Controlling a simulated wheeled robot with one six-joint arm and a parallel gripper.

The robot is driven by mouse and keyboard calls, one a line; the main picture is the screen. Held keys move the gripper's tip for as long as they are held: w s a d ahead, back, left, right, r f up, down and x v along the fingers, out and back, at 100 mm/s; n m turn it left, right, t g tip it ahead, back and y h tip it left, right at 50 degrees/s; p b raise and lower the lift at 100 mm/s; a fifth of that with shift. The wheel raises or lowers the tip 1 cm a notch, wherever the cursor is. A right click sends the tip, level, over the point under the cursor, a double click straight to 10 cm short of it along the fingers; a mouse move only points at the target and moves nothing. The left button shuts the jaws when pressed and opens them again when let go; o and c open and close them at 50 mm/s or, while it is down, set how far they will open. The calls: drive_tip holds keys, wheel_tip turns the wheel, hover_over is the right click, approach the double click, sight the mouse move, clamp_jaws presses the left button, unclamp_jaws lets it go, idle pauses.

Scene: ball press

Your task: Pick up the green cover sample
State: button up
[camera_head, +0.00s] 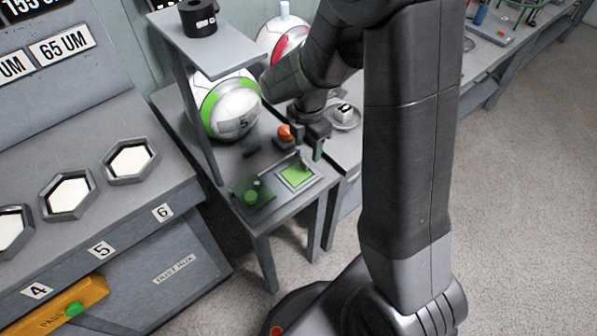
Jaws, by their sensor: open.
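A flat bright green square, which looks like the green cover sample (296,175), lies in a light-edged square frame near the front right corner of the small grey table (262,222). My gripper (305,149) is open, just beyond and above the green square in the picture, with its fingers pointing down. It looks empty and apart from the square, though the exact height gap is hard to judge. My own arm hides the area behind the gripper.
An orange round part (284,132) is close beside my gripper. A green-and-white ball (230,106) stands behind, under a grey shelf (205,42). Hexagonal trays (131,160) line the left bench.

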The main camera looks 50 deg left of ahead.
sight(305, 162)
drive_tip(key=shift+s+a+f, duration=0.1)
drive_tip(key=shift+a+f, duration=0.05)
drive_tip(key=shift+f, duration=1.35)
drive_tip(key=shift+s+a+f, duration=0.1)
drive_tip(key=shift+f, duration=1.4)
drive_tip(key=c, duration=1.1)
